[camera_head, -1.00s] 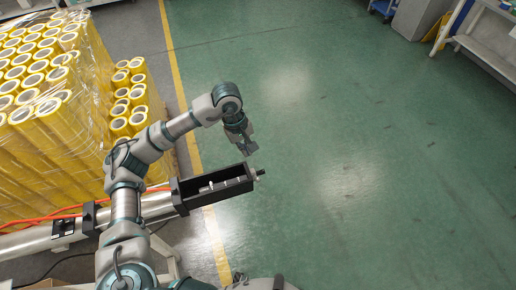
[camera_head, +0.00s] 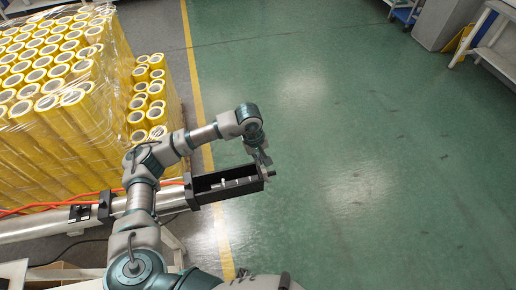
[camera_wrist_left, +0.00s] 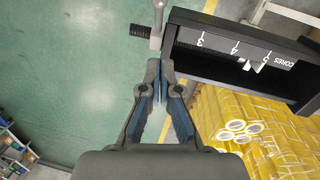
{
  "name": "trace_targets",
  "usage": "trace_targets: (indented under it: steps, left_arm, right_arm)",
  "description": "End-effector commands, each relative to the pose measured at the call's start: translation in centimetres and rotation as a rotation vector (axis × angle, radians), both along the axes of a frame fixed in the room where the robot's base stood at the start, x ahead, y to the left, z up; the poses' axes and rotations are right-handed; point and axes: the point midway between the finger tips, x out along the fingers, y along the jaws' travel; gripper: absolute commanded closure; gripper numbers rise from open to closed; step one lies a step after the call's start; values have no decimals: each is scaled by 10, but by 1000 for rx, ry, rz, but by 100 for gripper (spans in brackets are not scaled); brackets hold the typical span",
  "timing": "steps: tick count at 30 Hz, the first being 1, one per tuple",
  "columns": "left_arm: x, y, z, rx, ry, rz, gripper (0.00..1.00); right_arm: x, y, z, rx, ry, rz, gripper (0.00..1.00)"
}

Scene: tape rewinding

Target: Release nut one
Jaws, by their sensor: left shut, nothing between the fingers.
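A black open-topped box (camera_head: 205,196) with a marked scale sits on the end of a metal shaft (camera_head: 150,200). A small dark threaded stud with a grey lever-like fitting, probably nut one (camera_head: 271,173), sticks out at its free end. In the left wrist view the fitting (camera_wrist_left: 156,30) is just ahead of the fingertips. My left gripper (camera_head: 264,160) is above this end. In the left wrist view its fingertips (camera_wrist_left: 158,68) are together with nothing between them, apart from the fitting by a small gap. My right gripper is out of view.
Wrapped stacks of yellow tape rolls (camera_head: 60,110) stand at the left, behind the shaft. An orange cable (camera_head: 60,205) runs along the shaft. The green floor (camera_head: 360,150) to the right is open. The box wall (camera_wrist_left: 250,70) lies close beside the fingers in the left wrist view.

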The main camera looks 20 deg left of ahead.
Motion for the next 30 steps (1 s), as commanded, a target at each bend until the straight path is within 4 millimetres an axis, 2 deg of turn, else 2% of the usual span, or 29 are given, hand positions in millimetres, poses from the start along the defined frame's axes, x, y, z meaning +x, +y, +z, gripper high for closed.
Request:
trace_targets:
  steps: [3,9,15,24,30]
  left_arm:
    - [0,-4,-21,1,3,0,100]
    - [-14,-21,-37,1,1,-1,100]
    - [-18,-25,-45,0,0,1,100]
    - [-18,-25,-45,-1,-1,1,100]
    - [-23,-29,-52,1,-2,-1,100]
  right_arm:
    - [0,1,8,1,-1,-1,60]
    - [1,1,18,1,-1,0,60]
    - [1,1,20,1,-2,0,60]
    - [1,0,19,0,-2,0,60]
    - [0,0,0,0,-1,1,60]
